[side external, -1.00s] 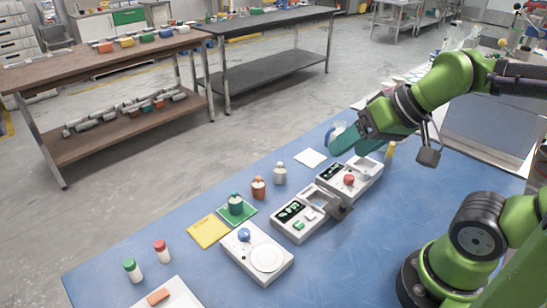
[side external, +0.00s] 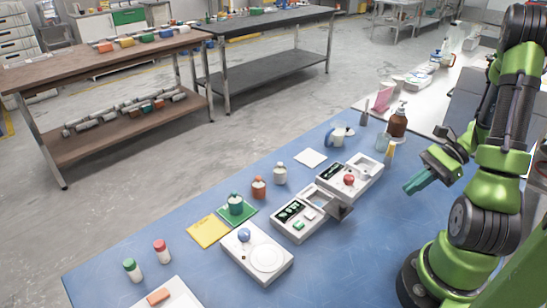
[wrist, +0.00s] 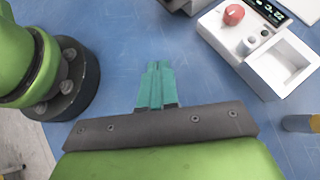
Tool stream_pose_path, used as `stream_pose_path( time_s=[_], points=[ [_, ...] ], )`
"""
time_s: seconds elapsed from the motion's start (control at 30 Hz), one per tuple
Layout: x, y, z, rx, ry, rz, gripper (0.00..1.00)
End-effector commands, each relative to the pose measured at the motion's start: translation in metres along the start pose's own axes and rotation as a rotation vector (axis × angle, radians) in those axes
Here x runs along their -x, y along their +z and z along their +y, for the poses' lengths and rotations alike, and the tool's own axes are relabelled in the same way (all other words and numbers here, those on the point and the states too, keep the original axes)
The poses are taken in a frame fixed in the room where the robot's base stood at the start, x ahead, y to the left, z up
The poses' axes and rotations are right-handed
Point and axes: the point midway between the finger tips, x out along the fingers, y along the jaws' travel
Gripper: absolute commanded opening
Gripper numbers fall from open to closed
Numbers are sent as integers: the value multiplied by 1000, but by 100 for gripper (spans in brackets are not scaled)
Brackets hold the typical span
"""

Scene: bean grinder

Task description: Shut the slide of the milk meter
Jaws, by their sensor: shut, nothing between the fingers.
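Two white units with dark displays stand end to end on the blue table; I cannot tell which is the milk meter. One has a red knob (side external: 349,180) and an open square bay (side external: 366,166), also seen in the wrist view (wrist: 283,65). The other has a green button (side external: 299,225). A grey slide-like part (side external: 341,209) juts out near where the units meet; its exact state is unclear. My gripper (side external: 408,190) is shut and empty, to the right of the red-knob unit and apart from it. Its teal fingers (wrist: 157,66) also show in the wrist view.
A white scale with a round plate (side external: 267,258) stands at the front left. Small bottles (side external: 279,174) line the far side.

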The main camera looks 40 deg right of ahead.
Motion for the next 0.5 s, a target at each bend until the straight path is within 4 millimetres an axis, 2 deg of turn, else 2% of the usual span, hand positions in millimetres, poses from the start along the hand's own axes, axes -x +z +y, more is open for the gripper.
stream_pose_path(
  time_s=[0.13, 0.27, 0.37, 0.5],
  points=[
    [5, 12, -13, -40, -60, -109, 0],
    [-1, 18, -14, -35, -65, -131, 0],
    [-14, 19, -15, -33, -61, -130, 0],
    [-42, 23, -16, -33, -58, -130, 0]
  ],
)
